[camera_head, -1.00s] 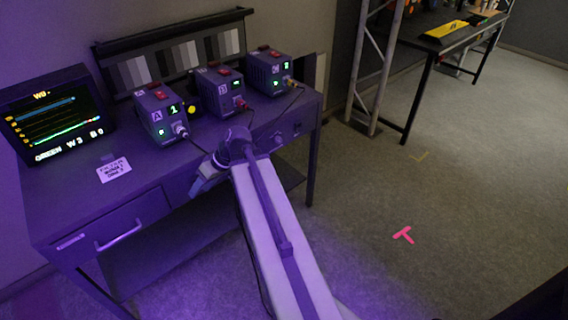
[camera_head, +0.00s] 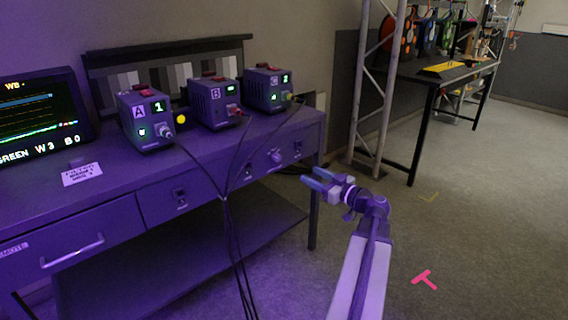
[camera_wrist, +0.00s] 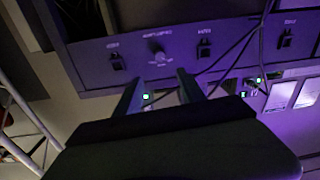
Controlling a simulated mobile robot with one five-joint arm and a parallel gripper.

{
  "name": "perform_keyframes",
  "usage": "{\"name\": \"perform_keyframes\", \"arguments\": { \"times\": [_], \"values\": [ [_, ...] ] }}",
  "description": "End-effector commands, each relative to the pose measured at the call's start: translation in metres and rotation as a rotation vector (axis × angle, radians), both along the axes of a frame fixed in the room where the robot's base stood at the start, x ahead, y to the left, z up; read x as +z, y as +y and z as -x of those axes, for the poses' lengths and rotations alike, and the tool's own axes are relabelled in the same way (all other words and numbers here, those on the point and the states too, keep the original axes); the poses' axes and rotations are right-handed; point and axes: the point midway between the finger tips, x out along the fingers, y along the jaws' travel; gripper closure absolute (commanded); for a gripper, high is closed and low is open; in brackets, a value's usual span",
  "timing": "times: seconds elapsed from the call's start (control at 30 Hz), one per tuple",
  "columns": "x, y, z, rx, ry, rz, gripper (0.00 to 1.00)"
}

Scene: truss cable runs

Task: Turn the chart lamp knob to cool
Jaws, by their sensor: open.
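The knob (camera_head: 276,156) is a small pale round dial on the front panel of the purple-lit desk (camera_head: 215,165), near its right end. In the wrist view the knob (camera_wrist: 158,57) shows ahead of the fingers, roughly between them, with a label strip too blurred to read. My gripper (camera_head: 312,180) is open and empty, a little to the right of and below the knob in the head view, apart from it. In the wrist view the two fingers of my gripper (camera_wrist: 157,83) point toward the panel. The knob's setting cannot be read.
Dark switches (camera_head: 298,148) sit on the panel beside the knob. Cables (camera_head: 228,205) hang down the desk front. Boxes A (camera_head: 146,118), B (camera_head: 212,102) and C (camera_head: 268,88) stand on top before a grey-strip chart (camera_head: 165,70).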

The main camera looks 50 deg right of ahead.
Motion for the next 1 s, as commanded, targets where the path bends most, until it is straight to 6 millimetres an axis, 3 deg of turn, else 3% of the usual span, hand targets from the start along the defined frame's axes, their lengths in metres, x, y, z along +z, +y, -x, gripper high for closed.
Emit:
{"name": "perform_keyframes", "arguments": {
  "times": [0.3, 0.5, 0.7, 1.0],
  "values": [
    [0.000, -0.003, -0.084, 0.005, 0.001, -0.001, 0.53],
    [0.000, -0.004, -0.128, 0.005, 0.001, -0.001, 0.53],
    [-0.001, -0.004, -0.151, 0.004, 0.001, -0.001, 0.53],
    [0.000, -0.003, -0.155, 0.003, 0.001, -0.001, 0.53]
  ]
}}
